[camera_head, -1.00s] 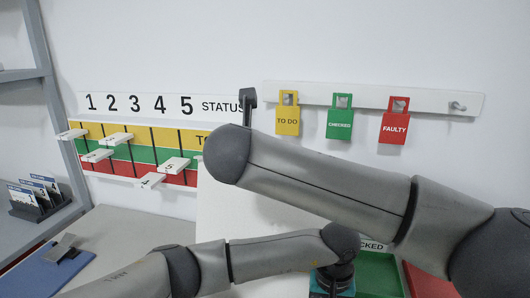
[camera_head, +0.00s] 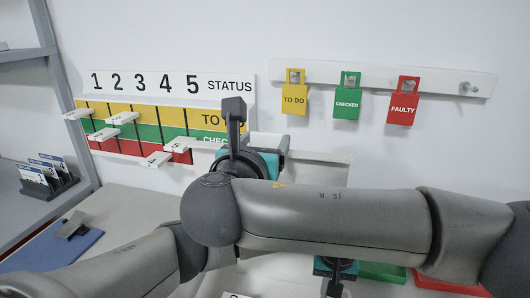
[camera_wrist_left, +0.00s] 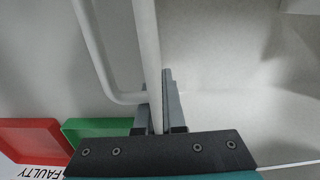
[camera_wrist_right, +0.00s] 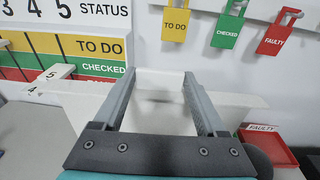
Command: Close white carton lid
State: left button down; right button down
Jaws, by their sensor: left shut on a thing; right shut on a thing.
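The white carton (camera_head: 268,272) stands on the table and is largely hidden behind my arms in the head view. A raised white panel, which looks like its lid (camera_head: 318,172), shows behind my right gripper (camera_head: 262,158). In the right wrist view my right gripper (camera_wrist_right: 160,78) has its fingers apart on either side of a white piece of the lid (camera_wrist_right: 160,108). My left gripper (camera_wrist_left: 166,80) is closed on a thin white edge (camera_wrist_left: 150,55), seemingly of the carton.
A green tray (camera_head: 382,272) and a red tray (camera_head: 450,286) lie to the right. A status board (camera_head: 165,115) and hanging tags (camera_head: 347,100) are on the wall behind. A blue board (camera_head: 50,248) and a card holder (camera_head: 48,180) are at left.

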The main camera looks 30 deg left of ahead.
grip_release()
jog(key=shift+s, duration=0.1)
jog(key=f+v, duration=0.1)
jog(key=v, duration=0.6)
jog(key=shift+s+r, duration=0.15)
jog(key=shift+r, duration=0.4)
jog(key=shift+d, duration=0.1)
